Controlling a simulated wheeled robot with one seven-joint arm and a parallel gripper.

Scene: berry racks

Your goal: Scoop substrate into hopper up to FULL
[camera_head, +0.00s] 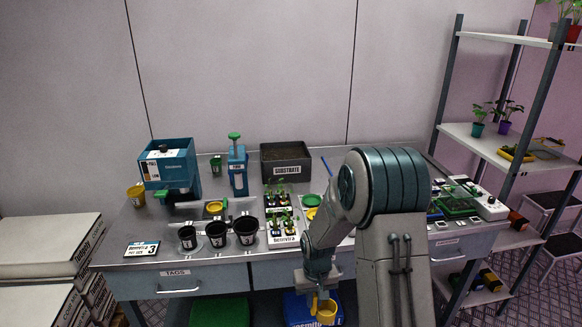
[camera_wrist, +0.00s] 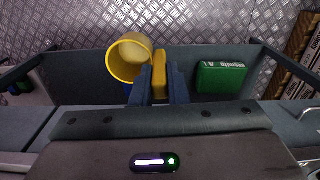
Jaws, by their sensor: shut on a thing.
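My gripper (camera_head: 316,297) hangs low in front of the table's front edge, shut on the yellow handle of a scoop. The scoop's yellow cup (camera_head: 327,313) shows beside the fingers. In the wrist view the handle is between the fingers (camera_wrist: 160,84) and the round cup (camera_wrist: 128,60) is to their left; its visible inside looks pale, with no dark substrate seen. The dark bin labelled SUBSTRATE (camera_head: 268,176) stands at the back middle of the table with brown material inside. A blue machine (camera_head: 180,167) at the back left looks like the hopper; its fill level and any FULL mark cannot be read.
Black pots (camera_head: 216,234) stand in a holder at the front left. A seedling tray (camera_head: 283,238) is in the middle. A blue press with a green knob (camera_head: 238,172) stands between machine and bin. Green (camera_head: 219,313) and blue packages lie below the table.

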